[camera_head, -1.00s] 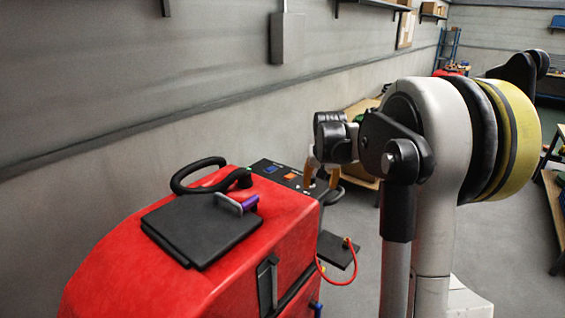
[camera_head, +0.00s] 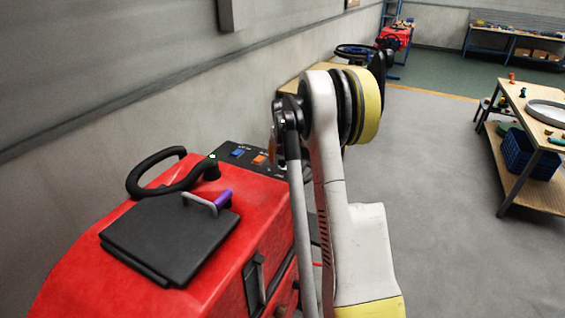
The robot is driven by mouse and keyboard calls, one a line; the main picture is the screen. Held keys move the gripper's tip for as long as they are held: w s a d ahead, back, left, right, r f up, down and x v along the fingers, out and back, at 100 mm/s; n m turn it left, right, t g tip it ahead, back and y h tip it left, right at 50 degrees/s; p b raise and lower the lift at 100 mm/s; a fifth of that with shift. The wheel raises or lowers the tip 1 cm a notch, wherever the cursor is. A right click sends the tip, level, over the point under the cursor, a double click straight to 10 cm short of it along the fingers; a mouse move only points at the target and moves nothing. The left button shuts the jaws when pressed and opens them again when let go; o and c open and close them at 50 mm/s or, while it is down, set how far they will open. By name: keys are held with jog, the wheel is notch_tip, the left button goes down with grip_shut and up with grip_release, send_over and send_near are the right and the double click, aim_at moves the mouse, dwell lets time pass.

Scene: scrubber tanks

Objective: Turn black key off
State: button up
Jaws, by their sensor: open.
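The red scrubber machine (camera_head: 225,240) stands at the left with a black control panel (camera_head: 225,152) on its far end. The panel carries a blue switch (camera_head: 238,153) and an orange switch (camera_head: 259,160). I cannot make out the black key; the panel's right end is partly hidden by my arm. My gripper (camera_head: 273,150) is at that right end, with one orange-brown finger showing. It points down close to the panel, open, and the rest of it is hidden behind my arm. I cannot tell whether it touches anything.
A wooden table (camera_head: 535,110) with a blue crate (camera_head: 518,150) stands at right. The grey floor between is clear.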

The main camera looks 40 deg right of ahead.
jog(key=shift+x, duration=0.9)
grip_shut()
jog(key=shift+n, duration=0.4)
jog(key=c, duration=1.2)
grip_release()
jog(key=n+y+b, duration=0.1)
jog(key=n, duration=0.1)
jog(key=n+y, duration=0.1)
jog(key=n, duration=0.2)
jog(key=shift+n+t+b, duration=0.3)
jog(key=shift+t+b, duration=0.05)
jog(key=shift+t, duration=0.05)
jog(key=c, duration=1.2)
grip_release()
jog(key=n+y, duration=0.2)
jog(key=n, duration=0.3)
jog(key=shift+n, duration=0.3)
jog(key=c, duration=1.2)
grip_release()
jog(key=c, duration=1.2)
grip_release()
grip_release()
